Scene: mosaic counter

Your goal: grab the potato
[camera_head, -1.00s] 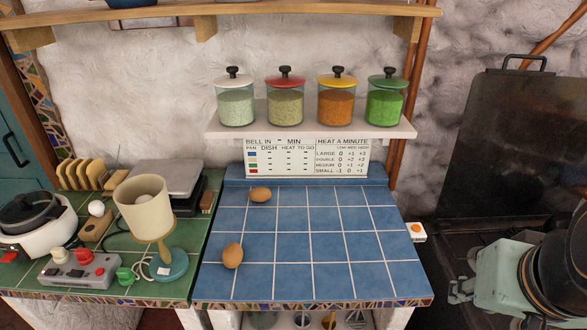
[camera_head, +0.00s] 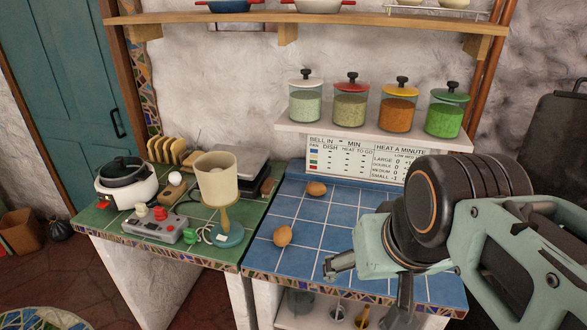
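Two brown, potato-like ovals lie on the blue tiled counter (camera_head: 327,209). One potato-like oval (camera_head: 283,236) lies nearer the front left edge. The other brown oval (camera_head: 316,188) lies farther back, near the sign. I cannot tell for certain which is the potato. My gripper (camera_head: 340,265) hangs over the front of the blue counter, to the right of the nearer oval and apart from it. Its fingers are small and seen at an angle, so their opening is unclear. My arm hides the right part of the counter.
A beige cup-topped stand (camera_head: 217,180) with a teal base is left of the ovals. A grey control box (camera_head: 157,224), a white pot (camera_head: 128,184) and a toast rack (camera_head: 170,150) share the green counter. Several glass jars (camera_head: 350,108) stand on a low shelf behind.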

